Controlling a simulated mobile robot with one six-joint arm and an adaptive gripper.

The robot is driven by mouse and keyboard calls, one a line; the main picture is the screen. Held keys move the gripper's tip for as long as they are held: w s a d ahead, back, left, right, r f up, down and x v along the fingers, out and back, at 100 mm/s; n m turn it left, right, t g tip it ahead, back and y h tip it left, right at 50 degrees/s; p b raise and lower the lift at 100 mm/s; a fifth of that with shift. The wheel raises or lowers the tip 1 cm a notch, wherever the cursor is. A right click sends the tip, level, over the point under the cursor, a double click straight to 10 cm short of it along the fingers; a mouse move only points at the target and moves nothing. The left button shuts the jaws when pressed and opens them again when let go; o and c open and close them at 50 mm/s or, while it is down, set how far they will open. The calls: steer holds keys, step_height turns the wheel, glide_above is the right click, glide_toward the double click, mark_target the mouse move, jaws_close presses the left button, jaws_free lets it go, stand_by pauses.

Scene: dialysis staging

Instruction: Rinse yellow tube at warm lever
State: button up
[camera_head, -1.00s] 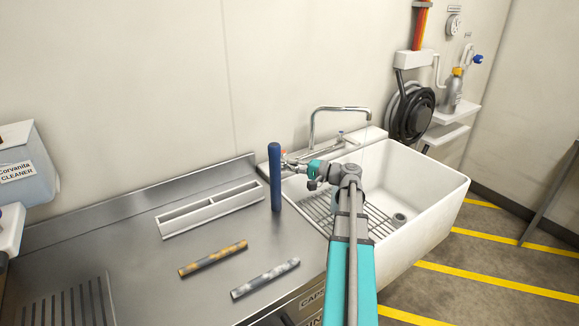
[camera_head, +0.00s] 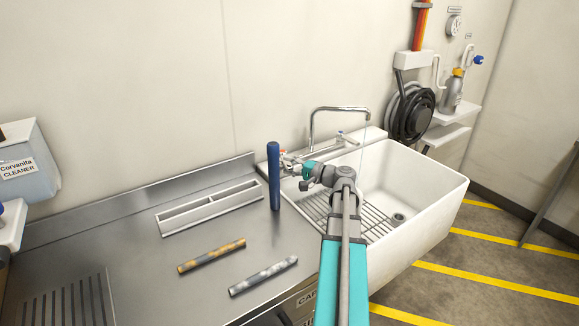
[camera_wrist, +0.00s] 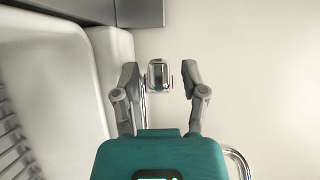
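A yellow-brown speckled tube (camera_head: 212,255) lies on the steel counter. My gripper (camera_head: 287,158) is away from it, at the back left of the sink by the tap. In the wrist view my gripper (camera_wrist: 160,75) is open, with a chrome tap part (camera_wrist: 158,75) between its spread fingers and no visible grip on it. A small red-orange part shows by the gripper in the head view, largely hidden. The chrome tap (camera_head: 338,109) arches over the sink, and a faint thin line, apparently water, drops from its spout. Another small lever (camera_head: 346,139) stands right of the gripper.
A blue tube (camera_head: 274,178) stands upright left of my gripper. A grey-white speckled tube (camera_head: 263,276) lies near the counter's front. A white slotted holder (camera_head: 210,208) sits at the counter's back. The white sink (camera_head: 430,205) has a wire rack (camera_head: 375,221) inside.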

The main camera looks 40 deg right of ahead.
steer(key=shift+s+d, duration=0.1)
steer(key=shift+s, duration=0.05)
steer(key=v, duration=1.1)
steer(key=shift+s, duration=0.3)
steer(key=shift+d, duration=0.1)
stand_by(0.7)
